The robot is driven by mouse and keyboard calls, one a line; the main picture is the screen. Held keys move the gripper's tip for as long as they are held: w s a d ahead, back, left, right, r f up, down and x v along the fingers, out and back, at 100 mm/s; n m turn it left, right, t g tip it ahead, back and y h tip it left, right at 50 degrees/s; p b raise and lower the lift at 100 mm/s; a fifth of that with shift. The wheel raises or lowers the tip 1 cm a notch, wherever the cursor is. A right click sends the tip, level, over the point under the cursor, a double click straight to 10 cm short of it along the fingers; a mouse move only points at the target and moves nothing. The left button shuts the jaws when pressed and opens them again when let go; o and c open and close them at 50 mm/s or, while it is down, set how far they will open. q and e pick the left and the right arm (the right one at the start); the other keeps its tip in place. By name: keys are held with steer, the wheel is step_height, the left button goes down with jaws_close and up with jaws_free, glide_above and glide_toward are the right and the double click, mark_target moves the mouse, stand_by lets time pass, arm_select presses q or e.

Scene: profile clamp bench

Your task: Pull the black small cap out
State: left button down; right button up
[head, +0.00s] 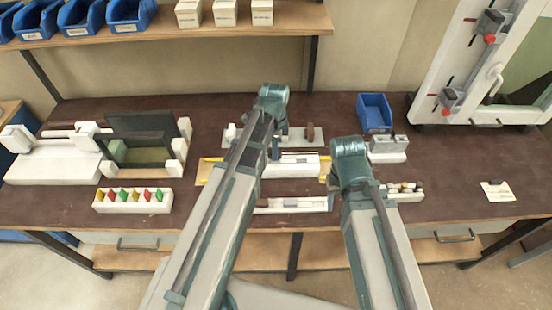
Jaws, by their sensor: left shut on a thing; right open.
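My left arm reaches over the middle of the bench. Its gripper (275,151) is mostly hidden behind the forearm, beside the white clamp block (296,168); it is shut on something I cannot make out. My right gripper (327,177) is open and largely hidden behind its wrist, at the right end of that block. I cannot pick out the black small cap with certainty; the arms cover part of the work area. A white strip with a grey piece (291,203) lies in front of the block.
A white rack with red, yellow and green pieces (133,200) stands left. A blue bin (375,113) and a grey-topped fixture (388,151) stand right. A white card with a dark piece (497,191) lies far right.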

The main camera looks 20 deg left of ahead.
arm_select(q)
steer(key=shift+r+p, duration=3.35)
steer(key=shift+r, duration=0.25)
